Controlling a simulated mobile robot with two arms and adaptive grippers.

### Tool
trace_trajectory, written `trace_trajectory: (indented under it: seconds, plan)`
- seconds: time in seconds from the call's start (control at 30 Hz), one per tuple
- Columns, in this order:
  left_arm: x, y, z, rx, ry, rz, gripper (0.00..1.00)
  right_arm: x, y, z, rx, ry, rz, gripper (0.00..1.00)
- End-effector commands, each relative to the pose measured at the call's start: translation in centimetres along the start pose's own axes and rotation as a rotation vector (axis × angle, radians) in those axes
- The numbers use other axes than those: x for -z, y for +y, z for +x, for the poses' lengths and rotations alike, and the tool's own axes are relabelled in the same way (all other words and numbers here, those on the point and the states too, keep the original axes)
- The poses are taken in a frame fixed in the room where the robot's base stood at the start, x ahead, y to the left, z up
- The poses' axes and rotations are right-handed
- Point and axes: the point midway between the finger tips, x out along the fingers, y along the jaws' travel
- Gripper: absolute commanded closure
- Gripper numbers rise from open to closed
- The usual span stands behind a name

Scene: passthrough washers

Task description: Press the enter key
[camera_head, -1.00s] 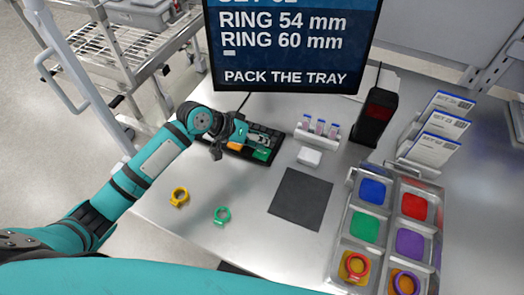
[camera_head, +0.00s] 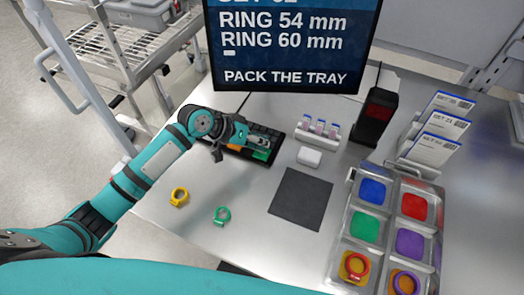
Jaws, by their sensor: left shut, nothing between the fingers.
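A dark keypad (camera_head: 268,131) lies on the table below the monitor. It has a green key (camera_head: 261,155) at its front right and an orange key (camera_head: 233,147) further left; any lettering on them is too small to read. My left gripper (camera_head: 266,143) is shut and empty, over the right part of the keypad. Its fingertips are just behind the green key in the picture and hide part of it. I cannot tell whether they touch it. My right gripper is not in view.
A monitor (camera_head: 285,75) reads "PACK THE TRAY". A yellow ring (camera_head: 179,197) and a green ring (camera_head: 222,216) lie on the table's front left. A dark mat (camera_head: 300,198), a vial rack (camera_head: 318,130) and a tray with coloured compartments (camera_head: 345,220) are to the right.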

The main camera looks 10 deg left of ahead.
Motion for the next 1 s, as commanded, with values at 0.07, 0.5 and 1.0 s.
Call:
trace_trajectory:
  seconds: [0.07, 0.5, 1.0]
  plan:
    - [-0.02, 0.00, 0.03, 0.000, 0.000, 0.000, 1.00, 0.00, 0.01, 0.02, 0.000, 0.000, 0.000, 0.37]
    - [-0.30, -0.26, 0.39, 0.000, -0.001, 0.000, 1.00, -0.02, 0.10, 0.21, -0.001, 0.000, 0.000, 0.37]
    - [-0.55, -0.46, 0.69, 0.000, -0.002, 0.000, 1.00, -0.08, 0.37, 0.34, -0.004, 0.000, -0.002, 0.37]
